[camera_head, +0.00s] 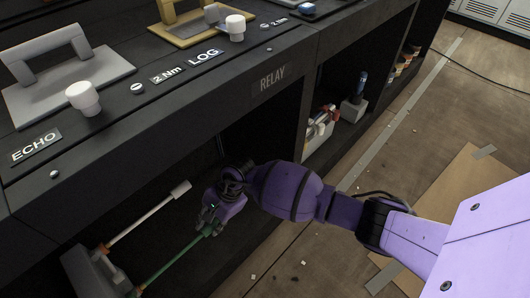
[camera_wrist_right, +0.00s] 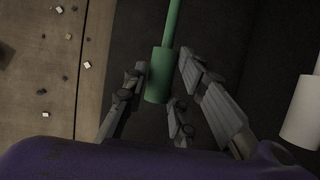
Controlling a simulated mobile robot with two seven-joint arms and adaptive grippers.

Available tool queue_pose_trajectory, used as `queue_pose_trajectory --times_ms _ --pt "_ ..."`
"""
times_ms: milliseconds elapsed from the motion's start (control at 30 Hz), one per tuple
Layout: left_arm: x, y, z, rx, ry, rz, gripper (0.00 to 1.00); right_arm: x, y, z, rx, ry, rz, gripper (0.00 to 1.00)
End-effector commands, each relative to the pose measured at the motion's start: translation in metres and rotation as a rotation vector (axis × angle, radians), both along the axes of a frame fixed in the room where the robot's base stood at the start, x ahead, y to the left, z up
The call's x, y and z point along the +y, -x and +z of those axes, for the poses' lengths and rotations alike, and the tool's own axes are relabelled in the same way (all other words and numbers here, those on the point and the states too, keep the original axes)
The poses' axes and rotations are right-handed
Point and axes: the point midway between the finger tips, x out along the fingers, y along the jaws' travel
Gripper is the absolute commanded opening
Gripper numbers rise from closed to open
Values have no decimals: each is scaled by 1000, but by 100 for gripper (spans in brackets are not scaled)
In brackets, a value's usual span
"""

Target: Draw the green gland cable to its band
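The green gland cable (camera_head: 172,260) runs from a grey gland block (camera_head: 88,272) on the compartment floor up to my right gripper (camera_head: 210,218). In the right wrist view, its thicker green end (camera_wrist_right: 159,75) lies between the fingers of the right gripper (camera_wrist_right: 160,95). The fingers stand apart, with a gap showing on the right of the green end; I see no firm grip on it. A white cable (camera_head: 145,218) comes from the same block, and its white end (camera_wrist_right: 302,110) is right of the fingers. I cannot make out a band on the green cable. My left gripper is not in view.
The console top with the ECHO and LOG labels (camera_head: 205,58) and white knobs (camera_head: 83,98) overhangs the compartment. The RELAY front panel (camera_head: 272,78) is close above my right arm. Open shelves hold tools (camera_head: 322,122) farther right. The floor (camera_head: 400,150) is mostly clear.

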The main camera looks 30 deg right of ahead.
Motion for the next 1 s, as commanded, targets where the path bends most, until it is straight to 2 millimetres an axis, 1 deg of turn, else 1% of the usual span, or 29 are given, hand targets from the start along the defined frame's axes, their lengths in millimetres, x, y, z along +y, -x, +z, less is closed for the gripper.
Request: queue_pose_trajectory --times_ms 33,100,367,467,567,900,1000 --pt "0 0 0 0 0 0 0 1 -2 1 -2 0 2 33" --pt "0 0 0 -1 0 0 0 1 -2 2 -3 -1 2 41" --pt "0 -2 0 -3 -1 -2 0 2 -3 3 -6 -2 2 41" --pt "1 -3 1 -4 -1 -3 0 0 -3 6 -7 -1 1 41" --pt "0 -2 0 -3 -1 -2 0 -6 -4 16 -10 -1 2 41" --pt "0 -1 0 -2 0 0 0 -36 1 79 -9 2 2 41" --pt "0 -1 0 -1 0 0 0 -42 3 94 -7 1 2 41"
